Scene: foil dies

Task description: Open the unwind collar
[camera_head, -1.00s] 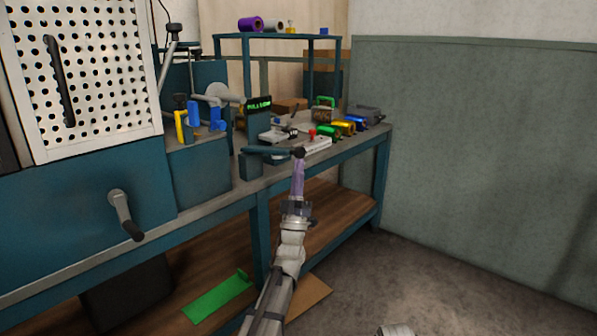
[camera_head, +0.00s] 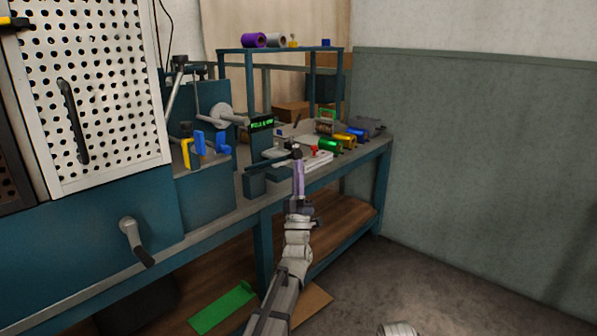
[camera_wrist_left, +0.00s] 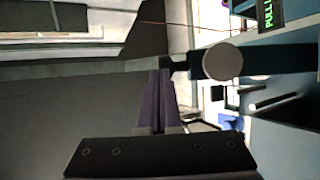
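On the bench front, a teal post (camera_head: 254,181) carries a dark lever bar (camera_head: 270,160) with a black knob at its free end. This appears to be the unwind collar's lever. My left gripper (camera_head: 298,164) reaches up to the knob, with its tips on it. In the left wrist view my gripper fingers (camera_wrist_left: 160,80) are close together with the dark knob (camera_wrist_left: 174,65) at their tips. The bar and a round pale cap (camera_wrist_left: 222,61) lie to the right there. The exact grip is partly hidden. My right gripper is not seen.
A lit green display (camera_head: 262,123) stands behind the lever. Green (camera_head: 329,146), gold and blue rolls lie to the right on the bench. A perforated white guard (camera_head: 90,95) and a crank (camera_head: 134,240) are at left. Floor at right is clear.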

